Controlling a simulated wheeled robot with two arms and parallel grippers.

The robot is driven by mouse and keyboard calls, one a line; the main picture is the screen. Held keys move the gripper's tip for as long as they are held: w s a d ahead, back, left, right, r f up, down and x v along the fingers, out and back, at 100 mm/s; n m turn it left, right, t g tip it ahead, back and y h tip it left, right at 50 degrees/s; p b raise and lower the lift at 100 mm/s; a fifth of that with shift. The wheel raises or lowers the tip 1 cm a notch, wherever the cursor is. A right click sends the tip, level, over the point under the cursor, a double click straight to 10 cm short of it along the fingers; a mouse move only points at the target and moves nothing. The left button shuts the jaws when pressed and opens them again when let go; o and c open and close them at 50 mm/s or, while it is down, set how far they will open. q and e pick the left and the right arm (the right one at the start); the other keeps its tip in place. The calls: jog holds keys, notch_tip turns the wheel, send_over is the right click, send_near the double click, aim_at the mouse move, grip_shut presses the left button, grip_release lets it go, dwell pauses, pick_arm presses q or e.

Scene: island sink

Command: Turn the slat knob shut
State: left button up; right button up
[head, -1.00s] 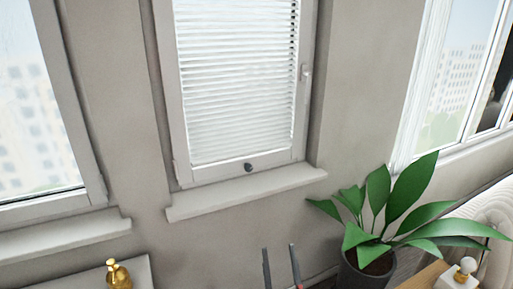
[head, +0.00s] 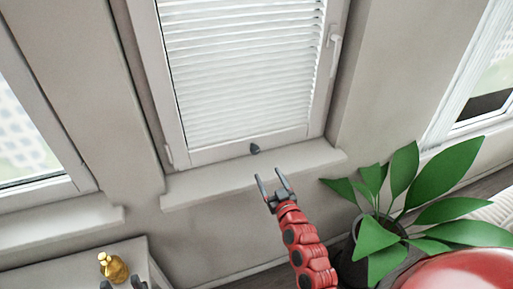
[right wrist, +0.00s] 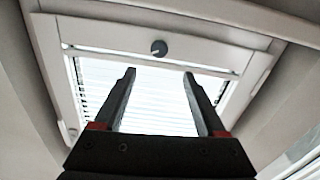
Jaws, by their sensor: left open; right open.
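The slat knob (head: 254,149) is a small dark knob on the bottom rail of the middle window frame, below the white slats (head: 240,75). It also shows in the right wrist view (right wrist: 158,48), beyond the fingertips and roughly between them. My right gripper (head: 271,178) is open and empty, just below and in front of the knob, apart from it; its two fingers fill the middle of the right wrist view (right wrist: 160,75). My left gripper (head: 122,284) shows only its dark fingertips at the bottom edge, open, far from the knob.
The window sill (head: 250,175) juts out under the knob, close to my right gripper. A potted plant (head: 390,225) stands to the right of my right arm. A gold bottle (head: 113,267) stands on a pale surface at the lower left. A window handle (head: 335,50) is on the frame's right side.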

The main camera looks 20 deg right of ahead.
jog(key=p, duration=0.1)
send_near(256, 151)
jog(key=w, duration=0.3)
jog(key=shift+w+a, duration=0.1)
jog(key=shift+w, duration=0.3)
jog(key=w, duration=0.2)
jog(key=w+b, duration=0.1)
jog(key=w, duration=0.2)
jog(key=shift+a+f, duration=0.1)
jog(key=shift+f, duration=0.15)
jog(key=shift+w+r+b, duration=0.15)
jog(key=shift+w+b, duration=0.15)
jog(key=shift+w, duration=0.25)
grip_shut()
